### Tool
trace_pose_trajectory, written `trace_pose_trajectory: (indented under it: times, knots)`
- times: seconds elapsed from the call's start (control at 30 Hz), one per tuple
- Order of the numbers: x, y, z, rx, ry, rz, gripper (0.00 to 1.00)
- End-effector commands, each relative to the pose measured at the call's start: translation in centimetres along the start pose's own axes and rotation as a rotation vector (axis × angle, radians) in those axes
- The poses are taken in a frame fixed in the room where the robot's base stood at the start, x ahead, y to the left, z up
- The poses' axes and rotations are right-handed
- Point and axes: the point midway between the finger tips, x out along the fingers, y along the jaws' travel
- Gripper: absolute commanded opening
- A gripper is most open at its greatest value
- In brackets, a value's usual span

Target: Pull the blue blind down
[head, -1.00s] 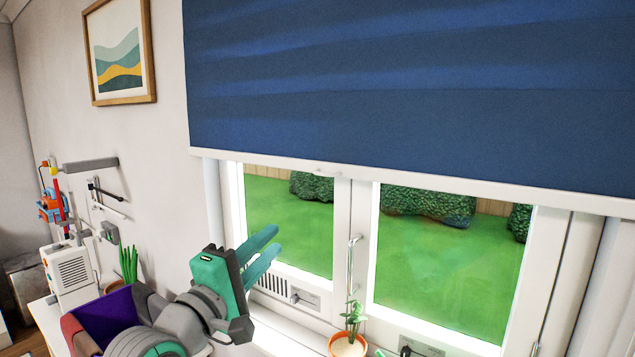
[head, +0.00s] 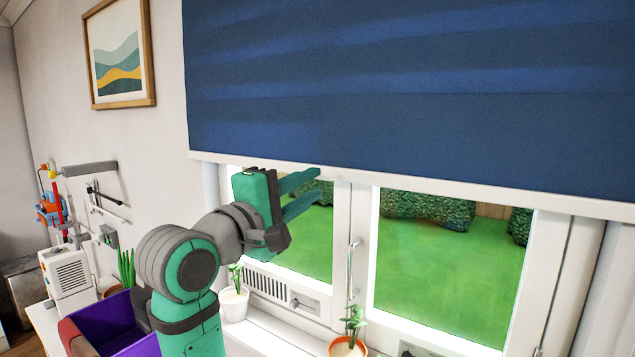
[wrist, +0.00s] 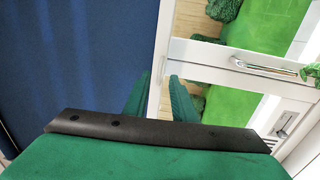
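The blue blind (head: 400,100) hangs over the upper part of the window, with a white bar (head: 450,188) along its bottom edge. It also shows in the wrist view (wrist: 75,60), filling the left side. My gripper (head: 318,182) is raised just below the bar, left of the window's middle. A small tab seen earlier under the bar is hidden there.
Below the blind are the window frame and its handle (head: 351,270). Potted plants (head: 234,300) stand on the sill. A purple bin (head: 120,325) is at the lower left, near a white machine (head: 68,275). A framed picture (head: 120,55) hangs on the left wall.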

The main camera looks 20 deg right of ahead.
Motion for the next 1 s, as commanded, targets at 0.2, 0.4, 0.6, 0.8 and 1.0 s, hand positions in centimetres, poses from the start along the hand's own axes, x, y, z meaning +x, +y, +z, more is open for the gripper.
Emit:
trace_pose_trajectory:
  times: [0.2, 0.4, 0.6, 0.8, 1.0]
  knots:
    - [2.5, 0.0, 0.1, 0.001, -0.001, 0.001, 0.24]
    - [3.3, 0.0, 0.1, 0.001, -0.001, 0.001, 0.24]
    - [3.3, 0.0, 0.1, 0.001, -0.001, 0.001, 0.24]
    - [3.2, 0.0, 0.1, 0.001, -0.001, 0.001, 0.00]
    - [3.2, 0.0, 0.0, 0.001, 0.001, 0.001, 0.00]
